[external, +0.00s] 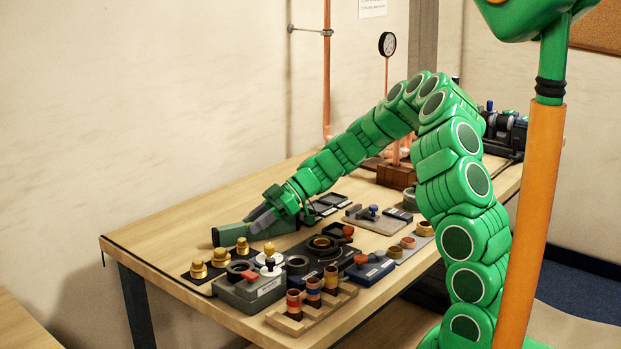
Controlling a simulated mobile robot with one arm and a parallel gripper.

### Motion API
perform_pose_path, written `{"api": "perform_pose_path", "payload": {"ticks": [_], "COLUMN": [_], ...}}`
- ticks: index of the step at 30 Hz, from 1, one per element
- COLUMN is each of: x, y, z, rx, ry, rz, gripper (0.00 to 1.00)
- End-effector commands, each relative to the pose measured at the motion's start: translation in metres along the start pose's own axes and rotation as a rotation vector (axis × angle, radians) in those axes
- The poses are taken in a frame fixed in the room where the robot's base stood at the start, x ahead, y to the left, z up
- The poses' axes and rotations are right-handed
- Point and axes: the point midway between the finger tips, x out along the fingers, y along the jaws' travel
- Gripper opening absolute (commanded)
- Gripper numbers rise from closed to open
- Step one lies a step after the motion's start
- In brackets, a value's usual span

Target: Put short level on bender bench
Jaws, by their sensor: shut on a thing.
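A dark green bar (231,234), which looks like the short level, is at the left part of the wooden bench. My gripper (262,217) reaches down from the right with its grey fingers at this bar and is shut on it. The fingers cover part of the bar, and I cannot tell whether its underside touches the bench top. No label tells which surface is the bender bench; a dark machine (507,132) stands at the far right end of the wooden bench (165,228).
Brass fittings (198,269), a grey block with a red part (249,289) and a wooden rack of banded cylinders (312,300) stand close in front of my gripper. Several trays of parts lie to the right. A copper pipe (326,70) runs up the wall. The bench's left end is clear.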

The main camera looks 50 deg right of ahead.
Motion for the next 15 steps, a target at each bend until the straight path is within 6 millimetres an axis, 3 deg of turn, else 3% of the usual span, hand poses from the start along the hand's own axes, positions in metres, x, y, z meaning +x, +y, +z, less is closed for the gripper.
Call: {"api": "perform_pose_path", "payload": {"ticks": [8,15], "x": [-0.002,-0.015], "y": [0.000,0.001], "z": [-0.005,-0.027], "rx": [-0.001,-0.005], "ry": [0.001,0.002], "rz": [0.001,0.002], "gripper": [0.00,0.00]}}
